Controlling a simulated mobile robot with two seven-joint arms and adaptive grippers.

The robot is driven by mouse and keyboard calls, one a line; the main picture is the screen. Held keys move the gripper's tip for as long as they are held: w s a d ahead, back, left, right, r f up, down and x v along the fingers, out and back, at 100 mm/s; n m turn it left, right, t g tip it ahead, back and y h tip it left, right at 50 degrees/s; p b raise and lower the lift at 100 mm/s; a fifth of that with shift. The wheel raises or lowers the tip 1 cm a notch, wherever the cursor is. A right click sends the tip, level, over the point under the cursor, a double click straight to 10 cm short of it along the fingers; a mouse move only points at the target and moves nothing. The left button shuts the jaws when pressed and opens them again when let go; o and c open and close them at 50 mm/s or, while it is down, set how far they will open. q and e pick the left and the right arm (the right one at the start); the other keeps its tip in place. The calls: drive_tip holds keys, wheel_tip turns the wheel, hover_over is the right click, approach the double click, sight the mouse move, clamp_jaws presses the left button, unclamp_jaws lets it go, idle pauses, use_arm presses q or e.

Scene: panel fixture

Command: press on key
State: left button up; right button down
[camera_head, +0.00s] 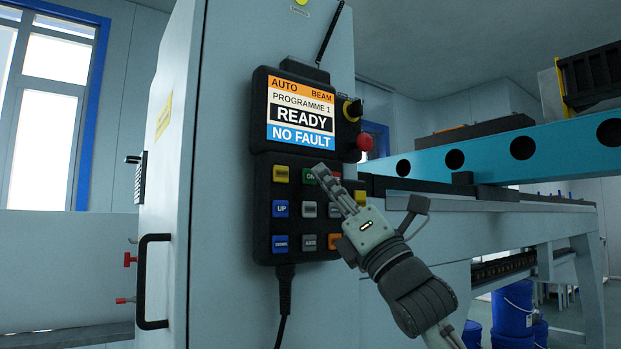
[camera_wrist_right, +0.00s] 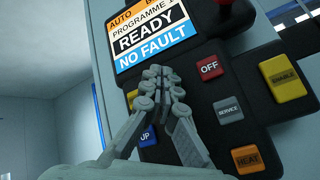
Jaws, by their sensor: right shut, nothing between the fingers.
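The green ON key (camera_head: 308,176) is in the top row of the dark control pendant's keypad in the head view, partly covered by my fingertips. My right gripper (camera_head: 322,171) is shut and empty, its fingertips at the right side of the ON key. I cannot tell whether they touch it. In the wrist view the right gripper (camera_wrist_right: 160,73) points at the panel just below the screen and hides the ON key. The screen (camera_head: 301,112) reads AUTO BEAM, PROGRAMME 1, READY, NO FAULT. My left gripper is not in view.
Close by are a yellow key (camera_head: 281,174), a blue UP key (camera_head: 280,208) and a red OFF key (camera_wrist_right: 209,67). A red knob (camera_head: 364,142) sticks out at the pendant's right edge. A black handle (camera_head: 142,282) is on the cabinet. A blue beam (camera_head: 480,147) runs at right.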

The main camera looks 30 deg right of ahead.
drive_tip(key=shift+s, duration=0.1)
drive_tip(key=s, duration=0.2)
drive_tip(key=s+b, duration=0.1)
drive_tip(key=s, duration=0.1)
drive_tip(key=shift+s+d, duration=0.2)
drive_tip(key=shift+s, duration=0.2)
idle(0.7)
